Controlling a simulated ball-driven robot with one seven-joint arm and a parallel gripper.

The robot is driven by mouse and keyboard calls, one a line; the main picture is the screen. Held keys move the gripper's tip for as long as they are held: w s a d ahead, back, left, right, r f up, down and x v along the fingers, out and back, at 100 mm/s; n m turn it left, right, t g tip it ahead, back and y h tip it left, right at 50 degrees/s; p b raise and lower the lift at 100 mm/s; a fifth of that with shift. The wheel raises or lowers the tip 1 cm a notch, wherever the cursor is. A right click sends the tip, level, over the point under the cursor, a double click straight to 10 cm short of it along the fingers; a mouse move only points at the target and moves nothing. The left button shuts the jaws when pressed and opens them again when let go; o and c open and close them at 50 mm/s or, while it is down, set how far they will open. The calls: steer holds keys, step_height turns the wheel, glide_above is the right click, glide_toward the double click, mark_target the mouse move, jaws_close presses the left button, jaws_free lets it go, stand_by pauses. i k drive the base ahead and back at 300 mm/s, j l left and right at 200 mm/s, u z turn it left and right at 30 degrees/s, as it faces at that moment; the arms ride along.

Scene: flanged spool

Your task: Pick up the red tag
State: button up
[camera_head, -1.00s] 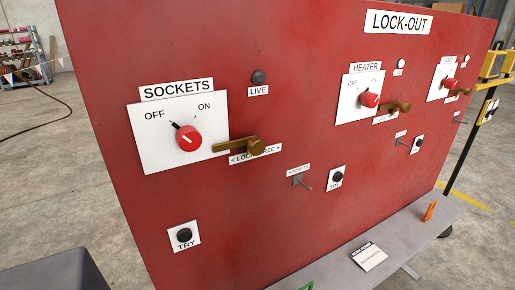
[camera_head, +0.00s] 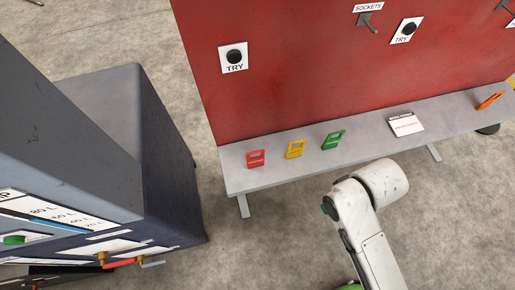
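The red tag (camera_head: 256,159) stands near the left end of the grey shelf (camera_head: 240,181) along the foot of the red panel. It looks like a small block with a pale patch near its top. A yellow tag (camera_head: 295,149) and a green tag (camera_head: 333,140) stand to its right in a row. An orange tag (camera_head: 491,101) is at the shelf's far right. Part of my white arm shows at the lower right, in front of the shelf and apart from the red tag. My gripper is not in view.
A white card (camera_head: 405,124) lies on the shelf right of the green tag. A dark grey cabinet (camera_head: 140,130) with gauges and small valves fills the left. Bare concrete floor (camera_head: 260,240) lies before the shelf. The red panel (camera_head: 290,85) rises behind, with black TRY buttons and a hook.

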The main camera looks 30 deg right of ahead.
mark_target(259, 160)
steer(key=i+j+z, duration=0.15)
steer(key=j, duration=0.25)
steer(key=i+j+z, duration=0.2)
steer(key=j, duration=0.2)
steer(key=k+j, duration=0.1)
steer(key=j, duration=0.6)
steer(key=k+j+z, duration=0.1)
steer(key=j, duration=0.25)
steer(key=k+j, duration=0.15)
steer(key=j, duration=0.15)
